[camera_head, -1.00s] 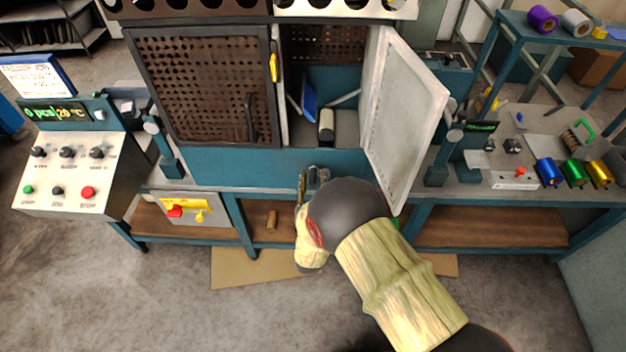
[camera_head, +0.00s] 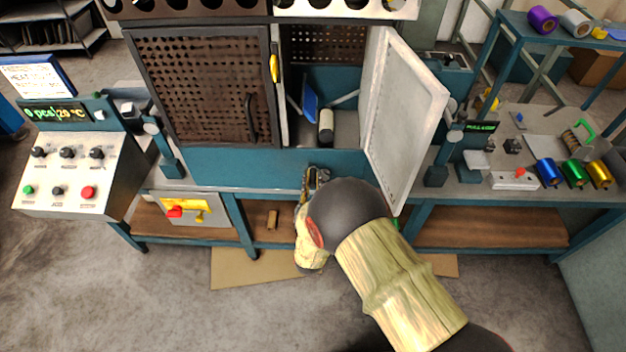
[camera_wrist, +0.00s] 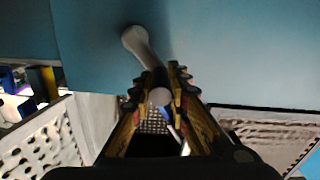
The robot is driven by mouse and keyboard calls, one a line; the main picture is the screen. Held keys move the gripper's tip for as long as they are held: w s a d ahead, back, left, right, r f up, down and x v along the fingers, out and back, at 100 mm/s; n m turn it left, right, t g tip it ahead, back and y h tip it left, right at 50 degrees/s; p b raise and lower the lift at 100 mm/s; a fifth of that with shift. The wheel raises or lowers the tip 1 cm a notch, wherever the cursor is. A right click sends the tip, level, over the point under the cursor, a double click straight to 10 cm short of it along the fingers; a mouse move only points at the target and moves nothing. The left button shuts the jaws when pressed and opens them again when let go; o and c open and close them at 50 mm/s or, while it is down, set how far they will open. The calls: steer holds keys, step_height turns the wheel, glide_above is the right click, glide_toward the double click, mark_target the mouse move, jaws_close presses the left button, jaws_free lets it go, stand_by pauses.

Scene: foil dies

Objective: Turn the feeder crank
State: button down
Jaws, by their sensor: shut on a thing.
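The feeder crank (camera_wrist: 143,48) is a pale grey arm on the blue machine front in the wrist view. It runs from a rounded upper end down to a round grip between my fingertips. My gripper (camera_wrist: 163,82), with dark and yellow fingers, is shut on the crank's grip. In the head view my gripper (camera_head: 316,178) is at the lower middle of the blue machine front (camera_head: 230,166). There my fingers and wrist hide most of the crank, so its angle is hard to read.
A pale door (camera_head: 405,115) stands open just right of my gripper. A dark mesh door (camera_head: 205,85) is closed at left. A control panel (camera_head: 75,165) is far left. Coloured foil rolls (camera_head: 573,172) stand on the right bench.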

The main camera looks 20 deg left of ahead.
stand_by(0.4)
steer(key=n, duration=0.1)
steer(key=a+f+n+b, duration=0.1)
steer(key=n, duration=0.1)
steer(key=shift+s+f, duration=0.15)
steer(key=shift+f, duration=0.05)
steer(key=shift+a+f+n+b, duration=0.1)
steer(key=shift+f+n+b, duration=0.15)
steer(key=shift+f+n, duration=1.05)
steer(key=shift+a+f+n+b, duration=0.1)
steer(key=shift+f+n+b, duration=0.2)
steer(key=shift+n, duration=2)
steer(key=shift+a+f+n+b, duration=0.1)
steer(key=shift+f+n+b, duration=0.15)
steer(key=shift+f+n, duration=1.05)
steer(key=shift+r+n, duration=0.45)
steer(key=shift+n, duration=0.15)
steer(key=c, duration=1.7)
jaws_free()
steer(key=shift+s, duration=0.1)
